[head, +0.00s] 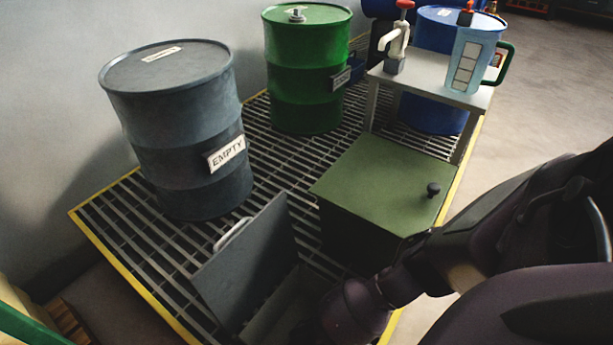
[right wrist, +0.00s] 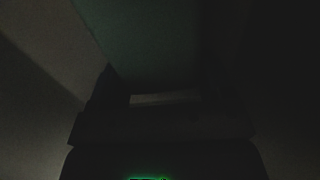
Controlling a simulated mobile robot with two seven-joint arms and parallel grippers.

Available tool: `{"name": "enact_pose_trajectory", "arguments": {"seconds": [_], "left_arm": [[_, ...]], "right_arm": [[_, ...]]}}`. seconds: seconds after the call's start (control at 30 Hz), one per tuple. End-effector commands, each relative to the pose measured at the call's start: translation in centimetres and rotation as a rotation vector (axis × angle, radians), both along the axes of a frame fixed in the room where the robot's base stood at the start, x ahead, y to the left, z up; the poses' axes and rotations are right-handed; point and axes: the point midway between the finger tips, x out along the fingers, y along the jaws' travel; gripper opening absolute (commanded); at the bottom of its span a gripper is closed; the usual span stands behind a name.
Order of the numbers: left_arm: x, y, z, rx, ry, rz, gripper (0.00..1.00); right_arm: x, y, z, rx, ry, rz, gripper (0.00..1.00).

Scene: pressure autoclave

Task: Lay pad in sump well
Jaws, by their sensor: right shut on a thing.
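The sump well (head: 268,312) is open at the bottom of the head view, with its grey lid (head: 245,265) standing tilted up on its left side. My right arm reaches down into the well from the right. In the head view its gripper is hidden by the arm and the frame's lower edge. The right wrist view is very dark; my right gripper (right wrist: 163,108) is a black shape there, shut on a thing. A faint pale strip (right wrist: 165,98) at the jaws appears to be the pad; its full shape is hidden. My left gripper is not in view.
A green box (head: 385,180) with a black knob stands right beside the well. A grey drum marked EMPTY (head: 180,130) and a green drum (head: 305,75) stand on the grating (head: 275,165). A small table (head: 425,84) holds a jug (head: 468,60) and a pump (head: 396,45).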

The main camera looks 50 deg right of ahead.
Motion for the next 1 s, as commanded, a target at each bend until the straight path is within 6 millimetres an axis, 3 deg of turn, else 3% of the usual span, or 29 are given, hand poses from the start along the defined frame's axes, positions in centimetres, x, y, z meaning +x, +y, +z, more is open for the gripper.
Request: {"name": "enact_pose_trajectory", "arguments": {"seconds": [0.17, 0.2, 0.33, 0.73, 1.0], "left_arm": [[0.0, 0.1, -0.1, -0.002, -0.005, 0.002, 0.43], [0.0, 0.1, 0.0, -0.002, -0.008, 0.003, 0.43], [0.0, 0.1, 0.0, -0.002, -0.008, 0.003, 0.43], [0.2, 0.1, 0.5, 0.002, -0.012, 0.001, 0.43], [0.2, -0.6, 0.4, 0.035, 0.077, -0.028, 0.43]], "right_arm": [[-0.1, 0.0, -0.5, 0.001, 0.002, 0.000, 0.47], [-0.1, 0.0, -0.4, 0.000, 0.001, 0.000, 0.80], [0.0, 0.0, -0.3, 0.000, 0.000, 0.000, 0.99], [0.2, 0.0, 0.5, 0.000, -0.003, 0.000, 0.99], [0.8, 0.0, 5.5, 0.002, -0.015, 0.000, 0.99]]}}
